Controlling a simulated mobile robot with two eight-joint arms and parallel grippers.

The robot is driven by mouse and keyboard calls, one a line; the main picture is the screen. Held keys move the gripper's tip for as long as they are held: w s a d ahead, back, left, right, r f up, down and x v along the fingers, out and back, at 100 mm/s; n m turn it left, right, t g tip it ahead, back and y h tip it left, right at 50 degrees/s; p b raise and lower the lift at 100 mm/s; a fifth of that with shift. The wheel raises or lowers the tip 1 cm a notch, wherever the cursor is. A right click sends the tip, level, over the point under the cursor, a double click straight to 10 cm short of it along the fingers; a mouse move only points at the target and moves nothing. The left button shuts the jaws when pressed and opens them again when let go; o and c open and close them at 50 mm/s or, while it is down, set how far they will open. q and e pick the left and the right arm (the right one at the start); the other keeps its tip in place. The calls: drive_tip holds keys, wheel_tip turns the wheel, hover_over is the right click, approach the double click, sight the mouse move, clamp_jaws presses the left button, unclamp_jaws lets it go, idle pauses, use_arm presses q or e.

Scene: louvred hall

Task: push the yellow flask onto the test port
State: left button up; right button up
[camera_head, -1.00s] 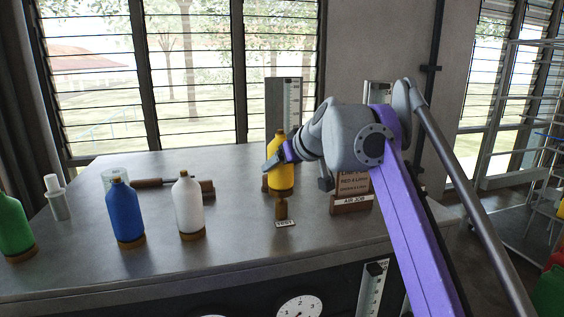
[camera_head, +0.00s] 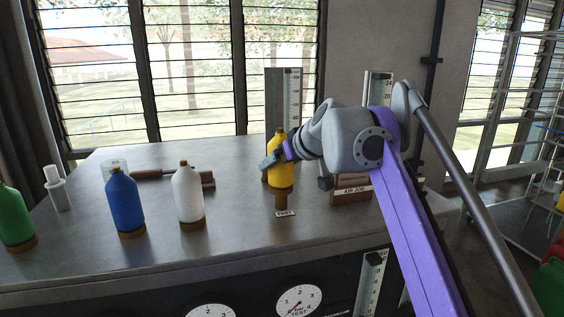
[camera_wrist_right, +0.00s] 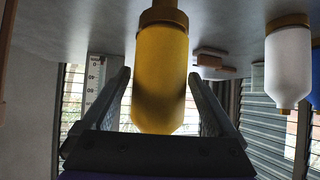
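The yellow flask (camera_head: 281,172) is upright, directly above the brown test port (camera_head: 281,199), which stands on the bench behind a small white label. The flask's brown base meets the port's top in the head view; I cannot tell whether they touch or how far it is seated. My right gripper (camera_head: 276,158) reaches in from the right around the flask. In the right wrist view, the flask (camera_wrist_right: 161,75) is between the two fingers (camera_wrist_right: 158,85), close to both. The port's hidden top cannot be seen. My left gripper is not in view.
A white flask (camera_head: 188,195), a blue flask (camera_head: 125,203) and a green flask (camera_head: 14,218) stand to the left on the grey bench (camera_head: 235,225). A wooden-handled tool lies behind. A brown sign block (camera_head: 351,189) stands close right of the port. Gauges are on the bench front.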

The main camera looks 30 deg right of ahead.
drive_tip(key=shift+o, duration=0.2)
drive_tip(key=r, duration=0.1)
drive_tip(key=s+r, duration=0.1)
drive_tip(key=r+p, duration=0.1)
drive_tip(key=shift+s+r, duration=0.25)
drive_tip(key=shift+r, duration=0.15)
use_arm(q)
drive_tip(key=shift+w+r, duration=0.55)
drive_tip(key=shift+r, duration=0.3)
use_arm(e)
drive_tip(key=v, duration=1)
drive_tip(key=shift+w+r, duration=0.2)
drive_tip(key=shift+r, duration=0.3)
